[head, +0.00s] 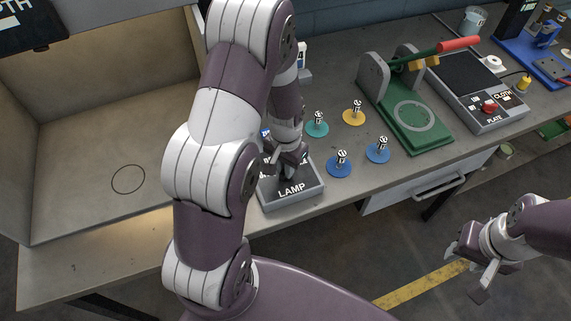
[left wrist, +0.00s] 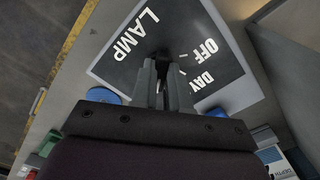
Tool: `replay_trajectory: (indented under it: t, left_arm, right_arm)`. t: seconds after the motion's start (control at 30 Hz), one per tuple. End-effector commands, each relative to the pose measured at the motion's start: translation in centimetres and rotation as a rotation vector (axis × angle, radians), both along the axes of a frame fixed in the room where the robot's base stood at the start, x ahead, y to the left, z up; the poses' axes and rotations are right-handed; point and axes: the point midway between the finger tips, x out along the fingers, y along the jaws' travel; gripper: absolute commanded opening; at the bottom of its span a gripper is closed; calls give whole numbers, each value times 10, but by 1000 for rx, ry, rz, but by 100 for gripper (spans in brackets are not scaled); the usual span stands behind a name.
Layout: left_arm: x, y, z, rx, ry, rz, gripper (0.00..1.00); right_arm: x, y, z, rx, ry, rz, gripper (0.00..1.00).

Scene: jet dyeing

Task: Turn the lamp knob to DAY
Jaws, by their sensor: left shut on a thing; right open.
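The lamp control box (head: 292,196), grey with a dark top lettered LAMP, sits near the front edge of the table. In the left wrist view its panel (left wrist: 120,68) shows the words LAMP, OFF and DAY. My left gripper (head: 288,158) reaches down over the box, its fingers shut on the dark lamp knob (left wrist: 163,56). The fingers hide most of the knob, and I cannot tell which mark it points at. My right gripper (head: 478,268) is open and empty, out over the floor at the lower right.
Several coloured discs with numbered pegs, such as a blue one (head: 340,168), stand right of the box. Beyond are a green press (head: 425,132) and a device with a red knob (head: 489,106). A grey booth (head: 90,150) with a circle on its floor stands left.

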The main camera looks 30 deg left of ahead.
Motion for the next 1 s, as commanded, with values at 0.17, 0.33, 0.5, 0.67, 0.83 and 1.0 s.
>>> replay_trajectory:
  t: [0.17,0.33,0.5,0.67,0.83,1.0]
  left_arm:
    - [3,1,4,2,-10,161,0]
    - [3,1,4,1,-11,324,0]
    - [4,1,4,0,-12,485,0]
    - [4,1,4,0,-12,637,0]
    - [5,1,5,-1,-13,799,0]
    - [5,1,5,-1,-14,955,0]
  right_arm:
    - [0,0,6,0,0,0,43]
    - [0,0,9,0,0,0,43]
    - [0,0,12,0,0,0,43]
    - [0,0,15,0,0,0,43]
    - [0,0,18,0,0,0,43]
    - [0,0,20,0,0,0,43]
